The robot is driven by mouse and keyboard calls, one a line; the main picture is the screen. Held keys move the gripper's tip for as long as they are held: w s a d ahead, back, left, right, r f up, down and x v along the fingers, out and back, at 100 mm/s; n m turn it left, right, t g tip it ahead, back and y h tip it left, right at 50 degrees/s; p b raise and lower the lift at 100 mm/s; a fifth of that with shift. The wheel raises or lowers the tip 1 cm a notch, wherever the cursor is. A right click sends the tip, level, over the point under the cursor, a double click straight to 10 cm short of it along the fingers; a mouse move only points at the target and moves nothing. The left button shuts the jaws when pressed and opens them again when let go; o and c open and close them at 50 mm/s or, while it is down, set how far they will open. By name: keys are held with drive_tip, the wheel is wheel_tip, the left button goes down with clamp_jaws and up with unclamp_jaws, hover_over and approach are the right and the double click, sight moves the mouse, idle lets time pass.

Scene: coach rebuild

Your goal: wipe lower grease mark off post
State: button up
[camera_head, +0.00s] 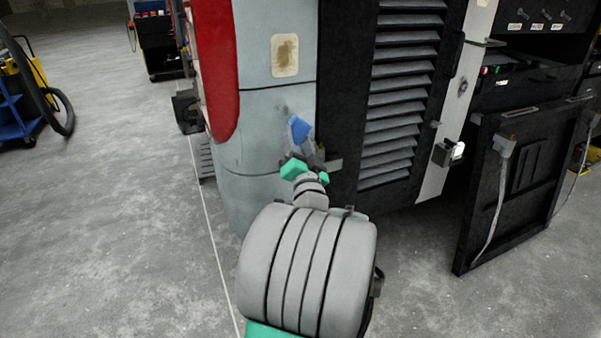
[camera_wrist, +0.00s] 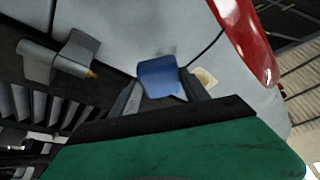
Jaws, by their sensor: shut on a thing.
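The post is the pale grey rounded corner (camera_head: 262,190) of the coach body, left of a black louvred panel. A dark smudge (camera_head: 282,108) shows on it just above and left of my gripper; it also shows faintly in the wrist view (camera_wrist: 168,50). A brownish stain on a cream patch (camera_head: 285,55) sits higher on the same corner. My gripper (camera_head: 302,147) is shut on a blue cloth or pad (camera_head: 299,129), held close to the post below the smudge. The cloth (camera_wrist: 160,76) shows between both fingers in the wrist view. I cannot tell whether it touches the post.
A small bracket (camera_wrist: 62,60) sticks out left of my gripper in the wrist view. A black panel (camera_head: 515,190) leans at the right. A red body section (camera_head: 216,65) is at the left of the post.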

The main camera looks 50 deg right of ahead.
drive_tip(key=shift+s+d+f, duration=0.2)
drive_tip(key=shift+s, duration=0.1)
drive_tip(key=shift+w+d+r+p, duration=0.1)
drive_tip(key=shift+w+r+p, duration=0.1)
drive_tip(key=shift+p, duration=0.2)
drive_tip(key=w+d+p, duration=0.2)
drive_tip(key=w+p, duration=0.1)
drive_tip(key=shift+w+r, duration=0.1)
drive_tip(key=shift+w, duration=0.15)
drive_tip(key=shift+w+d+f+p, duration=0.25)
drive_tip(key=shift+w+d+p, duration=0.15)
drive_tip(key=shift+w, duration=0.2)
drive_tip(key=shift+w+d+p, duration=0.5)
drive_tip(key=shift+w+p, duration=0.05)
drive_tip(key=shift+w, duration=0.25)
drive_tip(key=shift+r+p, duration=1.35)
drive_tip(key=shift+r, duration=0.5)
wheel_tip(320, 180, up, 4)
drive_tip(key=p, duration=0.3)
drive_tip(key=shift+f, duration=0.2)
wheel_tip(320, 180, down, 8)
drive_tip(key=b, duration=0.8)
drive_tip(key=shift+r+b, duration=0.15)
drive_tip(key=shift+b, duration=0.2)
drive_tip(key=shift+r, duration=0.1)
